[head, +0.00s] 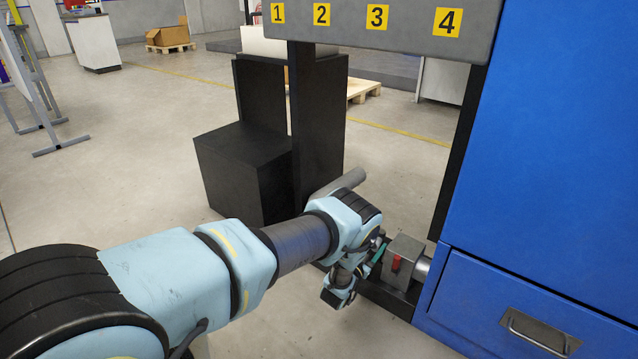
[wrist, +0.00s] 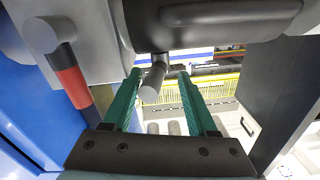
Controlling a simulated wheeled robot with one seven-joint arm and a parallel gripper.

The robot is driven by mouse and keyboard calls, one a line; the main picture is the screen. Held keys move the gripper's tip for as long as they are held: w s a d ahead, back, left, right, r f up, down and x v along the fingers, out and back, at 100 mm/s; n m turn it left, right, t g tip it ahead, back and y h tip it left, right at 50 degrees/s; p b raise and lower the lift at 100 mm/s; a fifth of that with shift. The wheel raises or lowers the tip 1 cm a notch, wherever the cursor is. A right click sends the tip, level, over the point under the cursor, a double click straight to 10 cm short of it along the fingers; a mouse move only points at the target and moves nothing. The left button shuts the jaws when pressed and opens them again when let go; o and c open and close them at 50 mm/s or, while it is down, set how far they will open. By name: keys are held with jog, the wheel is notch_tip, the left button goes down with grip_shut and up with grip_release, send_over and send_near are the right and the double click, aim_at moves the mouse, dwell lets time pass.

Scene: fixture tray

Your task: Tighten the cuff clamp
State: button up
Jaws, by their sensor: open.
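The cuff clamp (head: 404,260) is a grey block on a pipe beside the blue cabinet, with a small red piece on its front. In the wrist view a grey body (wrist: 98,40) fills the upper left, with a grey-and-red lever (wrist: 70,75) hanging from it. My gripper (wrist: 160,76) is open, its two green fingers apart. A short grey rod (wrist: 154,82) shows between the fingertips, below a dark rounded part (wrist: 215,22). I cannot tell whether either finger touches the rod. In the head view my wrist hides most of the gripper, just left of the clamp.
The blue cabinet (head: 565,150) with a drawer handle (head: 540,332) stands close on the right. A grey pipe (head: 340,184) shows behind my wrist. A black stand (head: 318,130) and black box (head: 240,165) are behind my arm. A numbered panel (head: 400,28) hangs above.

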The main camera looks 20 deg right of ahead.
jog(key=w+p+v, duration=0.1)
jog(key=p+v, duration=0.2)
jog(key=v, duration=0.8)
jog(key=w+a+r+n+y+p, duration=0.3)
jog(key=w+r, duration=0.6)
jog(key=r, duration=0.3)
jog(key=w+a+r+n+t+y+p, duration=0.1)
jog(key=w+a+r+y+p, duration=0.4)
jog(key=w+r, duration=0.5)
notch_tip(320, 180, up, 2)
jog(key=shift+a+r+n+p, duration=0.1)
jog(key=shift+a+n+p, duration=0.3)
jog(key=shift+n, duration=0.5)
jog(key=shift+c, duration=0.3)
